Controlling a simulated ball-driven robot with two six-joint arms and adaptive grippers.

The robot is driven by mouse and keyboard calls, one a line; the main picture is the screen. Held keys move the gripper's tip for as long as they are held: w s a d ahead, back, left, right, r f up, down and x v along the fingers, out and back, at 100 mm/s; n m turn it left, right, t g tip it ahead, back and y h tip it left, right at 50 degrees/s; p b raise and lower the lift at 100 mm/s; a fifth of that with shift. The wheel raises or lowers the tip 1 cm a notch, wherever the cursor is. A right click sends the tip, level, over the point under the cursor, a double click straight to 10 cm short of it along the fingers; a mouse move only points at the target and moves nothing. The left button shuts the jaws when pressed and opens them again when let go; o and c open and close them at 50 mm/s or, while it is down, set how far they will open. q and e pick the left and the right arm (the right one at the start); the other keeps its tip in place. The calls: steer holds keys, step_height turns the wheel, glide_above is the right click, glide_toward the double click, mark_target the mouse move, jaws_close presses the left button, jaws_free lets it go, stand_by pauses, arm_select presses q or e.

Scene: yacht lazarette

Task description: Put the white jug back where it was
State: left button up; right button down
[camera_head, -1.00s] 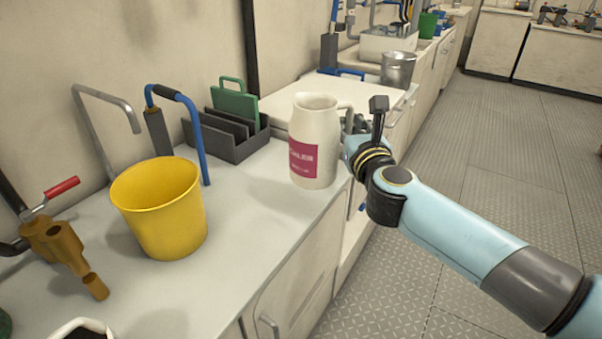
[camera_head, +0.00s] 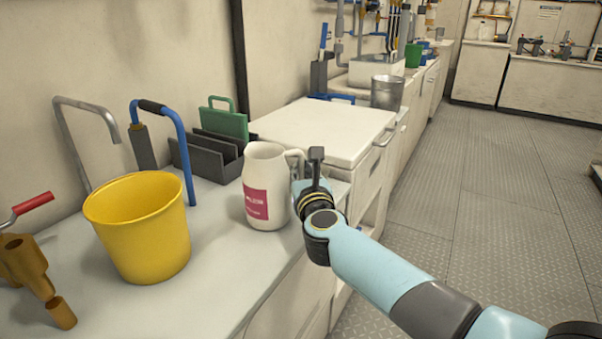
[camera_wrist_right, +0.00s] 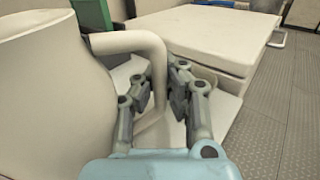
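The white jug (camera_head: 270,176) with a pink label is upright at the front edge of the grey counter (camera_head: 222,258), to the right of the yellow bucket. I cannot tell whether its base touches the counter. My right gripper (camera_head: 300,186) is at the jug's handle side. In the right wrist view, the gripper (camera_wrist_right: 160,88) has one finger on each side of the jug's handle (camera_wrist_right: 157,72) and looks shut on it. The jug's body (camera_wrist_right: 50,105) fills the left of that view. My left gripper is not in view.
The yellow bucket (camera_head: 140,235) stands left of the jug. Behind it are a dark rack (camera_head: 205,158) with a green board (camera_head: 225,122), and a blue curved pipe (camera_head: 187,150). A white-topped chest (camera_head: 320,128) lies beyond. Bare counter shows in front of the jug.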

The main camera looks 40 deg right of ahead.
mark_target(277, 182)
steer(key=shift+f, duration=0.15)
steer(key=c, duration=1.5)
jaws_free()
steer(key=shift+r, duration=0.25)
steer(key=v, duration=1.2)
